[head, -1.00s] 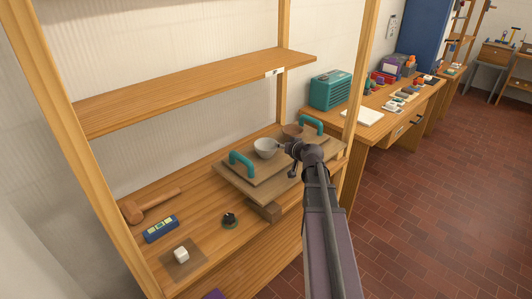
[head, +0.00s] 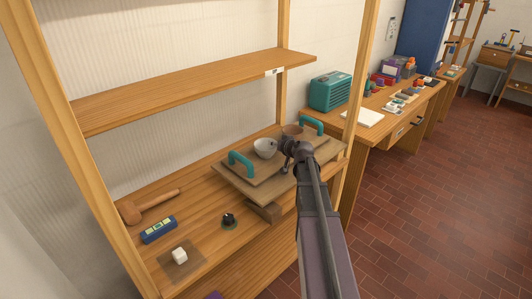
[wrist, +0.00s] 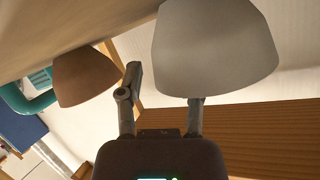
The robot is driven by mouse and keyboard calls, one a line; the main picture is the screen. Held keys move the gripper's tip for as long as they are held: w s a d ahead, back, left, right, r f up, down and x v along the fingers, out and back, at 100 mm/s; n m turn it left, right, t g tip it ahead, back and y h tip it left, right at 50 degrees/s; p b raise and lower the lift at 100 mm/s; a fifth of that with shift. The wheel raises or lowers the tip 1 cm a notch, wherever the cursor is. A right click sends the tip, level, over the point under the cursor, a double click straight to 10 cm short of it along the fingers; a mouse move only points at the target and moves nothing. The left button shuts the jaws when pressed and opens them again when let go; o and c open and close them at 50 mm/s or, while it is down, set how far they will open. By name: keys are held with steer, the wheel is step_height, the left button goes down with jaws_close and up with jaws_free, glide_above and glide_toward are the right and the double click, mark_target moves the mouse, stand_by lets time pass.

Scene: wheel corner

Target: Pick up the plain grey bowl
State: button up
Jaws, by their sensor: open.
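The plain grey bowl (head: 263,151) sits upright on a wooden tray (head: 285,188) with teal handles, on the shelf. It looms large in the wrist view (wrist: 213,50), where it appears inverted. My gripper (head: 280,147) is at the bowl's right side in the head view. In the wrist view my gripper (wrist: 163,88) is open. One finger stands clear to the left of the bowl; the other finger's tip is hidden behind the bowl's rim. I cannot tell whether either finger touches it.
A brown bowl (head: 292,130) stands behind on the same tray, near the far teal handle (head: 312,124). A shelf board (head: 190,90) lies above and a front post (head: 358,90) stands right. A mallet (head: 132,212) and blue device (head: 159,229) lie left.

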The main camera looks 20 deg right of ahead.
stand_by(0.4)
jaws_close()
steer(key=shift+r, duration=0.15)
step_height(320, 180, up, 3)
steer(key=p, duration=0.3)
steer(key=shift+r+p, duration=0.15)
steer(key=shift+p, duration=0.15)
steer(key=s+a, duration=0.1)
steer(key=s, duration=0.7)
steer(key=s+a+r+p, duration=0.1)
steer(key=s, duration=0.7)
steer(key=shift+a+r, duration=0.25)
steer(key=shift+a, duration=0.05)
steer(key=shift+w, duration=0.1)
